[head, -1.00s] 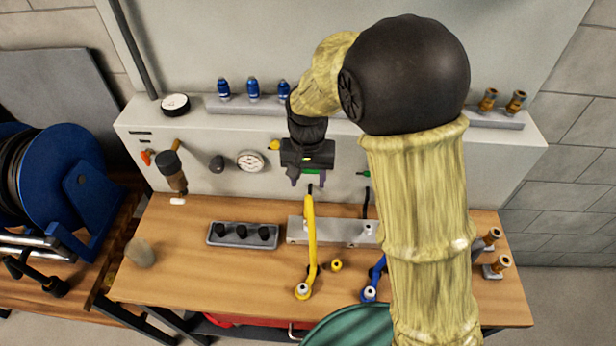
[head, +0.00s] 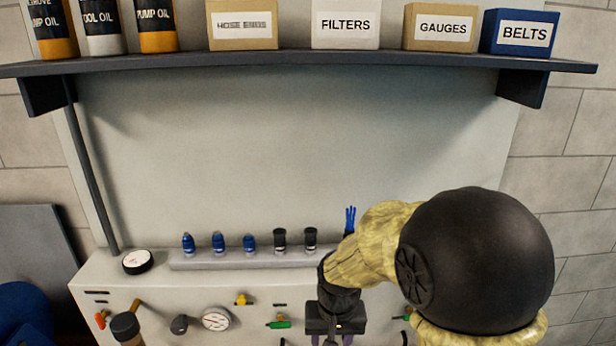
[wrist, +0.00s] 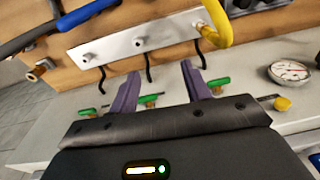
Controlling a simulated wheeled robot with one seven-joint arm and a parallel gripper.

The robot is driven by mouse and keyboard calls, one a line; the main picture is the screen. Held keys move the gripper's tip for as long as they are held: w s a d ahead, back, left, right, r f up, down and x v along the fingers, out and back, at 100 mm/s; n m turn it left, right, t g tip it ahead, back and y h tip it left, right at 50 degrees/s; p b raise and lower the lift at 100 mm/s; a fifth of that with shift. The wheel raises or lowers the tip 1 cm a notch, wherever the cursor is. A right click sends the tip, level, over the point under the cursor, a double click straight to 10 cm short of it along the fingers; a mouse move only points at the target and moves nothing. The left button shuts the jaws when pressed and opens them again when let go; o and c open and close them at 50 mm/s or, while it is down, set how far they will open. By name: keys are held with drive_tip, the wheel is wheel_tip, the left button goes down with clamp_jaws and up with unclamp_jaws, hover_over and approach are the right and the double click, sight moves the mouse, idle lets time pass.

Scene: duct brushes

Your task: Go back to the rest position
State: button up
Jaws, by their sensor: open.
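My gripper (wrist: 155,88) is open and empty in the wrist view, its two purple fingers spread apart. Between and beyond the fingers are a metal rail (wrist: 130,38) with black hooks and part of a yellow hose (wrist: 217,22). In the head view my gripper's body (head: 336,318) is at the lower middle, in front of the grey cabinet (head: 150,285); its fingertips are cut off by the bottom edge.
Above is a dark shelf (head: 320,60) with oil bottles and labelled boxes. A ledge (head: 215,260) holds blue and black fittings. The wall between shelf and ledge is clear.

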drive_tip(key=s+d+t, duration=0.1)
drive_tip(key=s+d, duration=0.7)
drive_tip(key=d, duration=0.2)
drive_tip(key=shift+d+r, duration=0.15)
drive_tip(key=shift+d, duration=0.15)
drive_tip(key=shift+w, duration=0.1)
idle(0.5)
